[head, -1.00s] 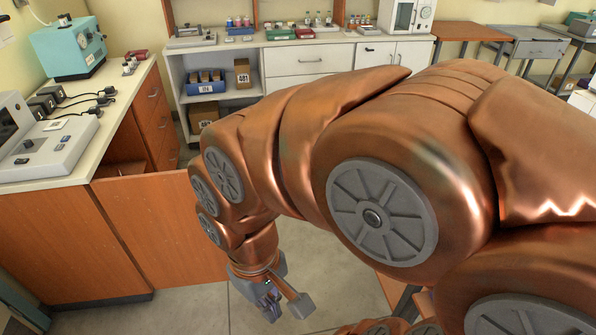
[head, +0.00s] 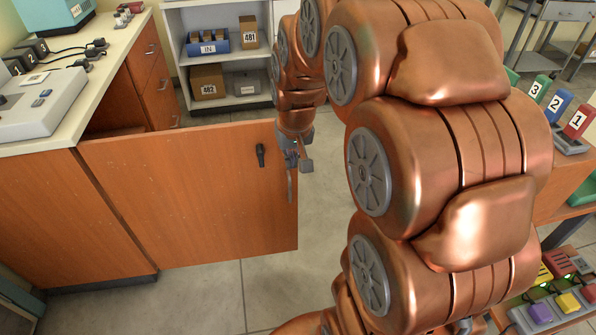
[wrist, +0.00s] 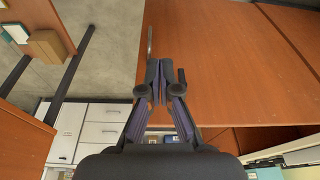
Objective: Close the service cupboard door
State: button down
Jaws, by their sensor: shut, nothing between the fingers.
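The service cupboard door (head: 185,200) is an orange-brown wood panel. It stands open, swung out from the left bench beside the dark cupboard opening (head: 112,132). A black latch-like piece (head: 260,155) is near its top right, and a slim grey bar (head: 290,188) is at its free edge. My gripper (head: 292,165) is shut and empty at that free edge, just above the bar. In the wrist view, the fingertips (wrist: 159,66) are beside the door (wrist: 235,65), with the grey bar (wrist: 150,42) just beyond them. I cannot tell whether they touch it.
The bench top (head: 95,95) at left carries instruments and cables. Shelves (head: 235,95) with boxes stand at the back. Numbered boxes (head: 558,105) and a coloured-button panel (head: 540,312) are on the right. Grey floor (head: 330,215) is clear right of the door.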

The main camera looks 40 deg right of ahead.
jog(key=w+d+f+m+t+h+b, duration=0.1)
jog(key=w+d+f+b, duration=0.3)
jog(key=w+d+f, duration=0.7)
jog(key=shift+w+d+f, duration=0.3)
jog(key=shift+w+f, duration=1)
jog(key=shift+f, duration=0.65)
